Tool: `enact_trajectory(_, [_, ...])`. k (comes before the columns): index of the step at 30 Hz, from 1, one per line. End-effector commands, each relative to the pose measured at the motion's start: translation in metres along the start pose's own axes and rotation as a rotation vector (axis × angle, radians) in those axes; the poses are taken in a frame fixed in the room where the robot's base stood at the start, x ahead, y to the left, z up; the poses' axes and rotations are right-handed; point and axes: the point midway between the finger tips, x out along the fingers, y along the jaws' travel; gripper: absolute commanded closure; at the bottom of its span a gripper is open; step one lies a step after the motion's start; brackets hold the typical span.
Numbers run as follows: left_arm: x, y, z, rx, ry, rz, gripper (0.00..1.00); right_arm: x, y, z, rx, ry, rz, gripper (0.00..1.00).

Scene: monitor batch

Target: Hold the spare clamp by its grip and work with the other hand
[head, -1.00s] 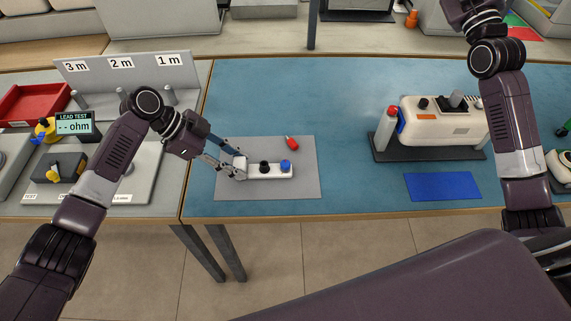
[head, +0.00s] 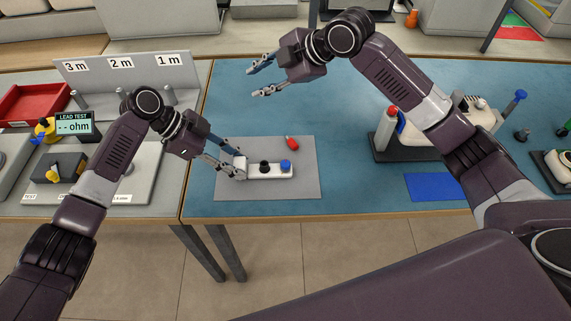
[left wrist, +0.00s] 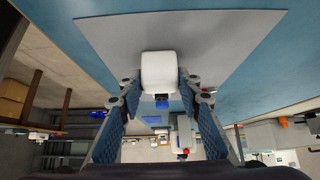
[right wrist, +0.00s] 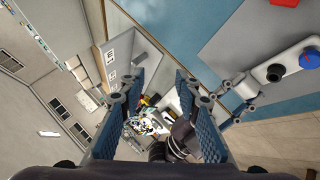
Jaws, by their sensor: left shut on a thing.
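A white bar (head: 257,171) with a black and a blue knob lies on the grey mat (head: 229,191). I cannot tell for certain that it is the spare clamp. My left gripper (head: 238,166) is shut on the upright white grip at its left end. In the left wrist view, the white grip (left wrist: 160,72) sits between the fingers. My right gripper (head: 252,82) is open and empty above the back of the blue table. The bar also shows in the right wrist view (right wrist: 289,66), outside the fingers.
A small red piece (head: 292,143) lies on the mat behind the bar. A cream device (head: 402,143) on a dark base stands to the right, partly behind my right arm. A blue pad (head: 430,186) lies in front. A lead tester (head: 75,124) stands at left. The table's middle is clear.

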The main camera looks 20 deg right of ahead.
Motion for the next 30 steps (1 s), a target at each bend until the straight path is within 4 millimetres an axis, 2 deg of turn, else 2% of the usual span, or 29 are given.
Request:
enact_trajectory(1, [0.000, 0.000, 0.001, -0.001, -0.001, 0.001, 0.99, 0.006, -0.018, -0.010, -0.051, -0.017, -0.089, 0.70])
enact_trajectory(3, [0.000, 0.000, 0.001, -0.001, -0.001, 0.001, 0.99, 0.011, -0.048, -0.017, -0.118, -0.047, -0.219, 0.70])
enact_trajectory(6, [0.000, 0.000, 0.001, -0.001, -0.001, 0.001, 0.99, 0.010, -0.086, -0.019, -0.212, -0.101, -0.394, 0.70])
enact_trajectory(9, [0.000, 0.000, 0.001, -0.001, -0.001, 0.001, 0.99, 0.001, -0.116, -0.015, -0.293, -0.158, -0.547, 0.70])
enact_trajectory(12, [0.000, 0.000, 0.001, -0.001, -0.001, 0.001, 0.99, -0.011, -0.137, -0.007, -0.355, -0.209, -0.667, 0.70])
enact_trajectory(16, [0.000, 0.001, 0.001, -0.001, -0.001, 0.001, 0.99, -0.023, -0.151, 0.001, -0.402, -0.256, -0.764, 0.70])
enact_trajectory(20, [0.000, 0.001, 0.001, -0.001, -0.001, 0.001, 0.99, -0.027, -0.159, 0.005, -0.420, -0.274, -0.804, 0.70])
enact_trajectory(30, [0.001, 0.001, 0.001, -0.001, -0.001, 0.002, 0.99, -0.002, -0.184, 0.020, -0.419, -0.276, -0.810, 0.70])
